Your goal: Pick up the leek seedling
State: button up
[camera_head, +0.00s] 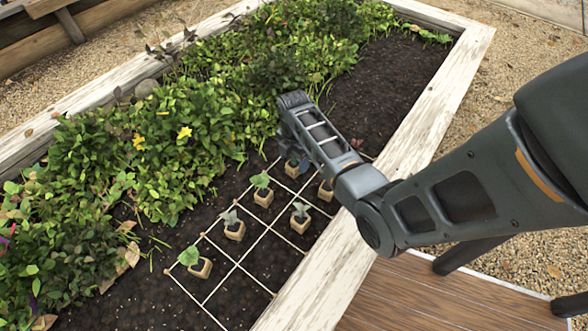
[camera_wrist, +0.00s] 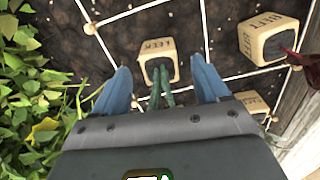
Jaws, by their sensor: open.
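The leek seedling (camera_wrist: 158,58) stands in a pale cube-shaped block with upside-down dark lettering that seems to read LEEK. Its narrow green leaves (camera_wrist: 160,90) rise toward my wrist camera. My gripper (camera_wrist: 160,66) is open, with one blue finger on each side of the leaves and nothing clamped. The block shows between and just beyond the fingertips. In the head view, a block (camera_head: 292,168) under my forearm is likely the leek's, partly hidden. My gripper's fingers are mostly hidden there behind the arm.
A block lettered BEET (camera_wrist: 268,40) with a dark red leaf stands to the right; another block (camera_wrist: 250,101) is lower right. White strings (camera_wrist: 128,14) grid the soil. Several other seedling blocks (camera_head: 235,231) stand nearer. Dense foliage (camera_head: 200,120) lies left; a white wooden bed edge (camera_head: 425,125) right.

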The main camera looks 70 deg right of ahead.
notch_tip(320, 180, down, 3)
jog(key=shift+r+b, duration=0.1)
jog(key=shift+b, duration=0.25)
jog(key=c, duration=1.1)
